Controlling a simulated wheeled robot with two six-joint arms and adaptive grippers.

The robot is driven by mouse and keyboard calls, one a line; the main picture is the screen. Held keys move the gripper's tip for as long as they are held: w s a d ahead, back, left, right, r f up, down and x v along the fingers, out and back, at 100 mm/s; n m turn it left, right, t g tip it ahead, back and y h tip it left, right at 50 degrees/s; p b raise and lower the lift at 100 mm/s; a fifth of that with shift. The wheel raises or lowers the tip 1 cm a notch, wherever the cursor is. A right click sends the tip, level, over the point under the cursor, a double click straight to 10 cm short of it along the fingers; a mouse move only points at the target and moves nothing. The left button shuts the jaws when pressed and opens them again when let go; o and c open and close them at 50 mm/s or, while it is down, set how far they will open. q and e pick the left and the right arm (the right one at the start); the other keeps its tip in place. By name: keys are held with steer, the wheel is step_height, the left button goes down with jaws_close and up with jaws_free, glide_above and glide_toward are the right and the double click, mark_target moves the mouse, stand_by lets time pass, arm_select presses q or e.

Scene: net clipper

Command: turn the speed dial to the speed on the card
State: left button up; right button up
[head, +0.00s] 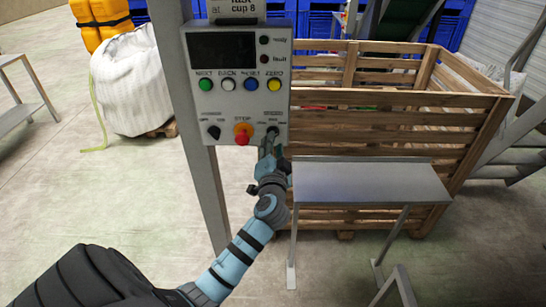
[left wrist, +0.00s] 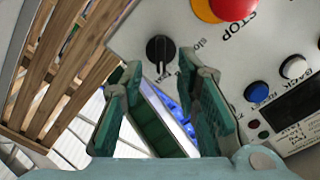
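The speed dial (left wrist: 160,49) is a black knob on the light grey control panel (head: 233,108), at its lower right. In the head view it is largely covered by my left gripper (head: 269,142). In the left wrist view the gripper's two green fingers (left wrist: 168,75) are spread apart, with the dial just beyond and between their tips; I see no contact. "Slow" lettering beside the dial is partly readable. My right gripper is out of view.
The panel also carries a red stop button (head: 242,137) on yellow, a second black knob (head: 214,132), and a row of coloured buttons. A metal post (head: 205,180) supports it. A grey side table (head: 365,183) and a wooden crate (head: 400,130) stand to the right.

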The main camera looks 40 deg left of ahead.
arm_select(q)
steer(key=v, duration=0.9)
steer(key=shift+w, duration=0.1)
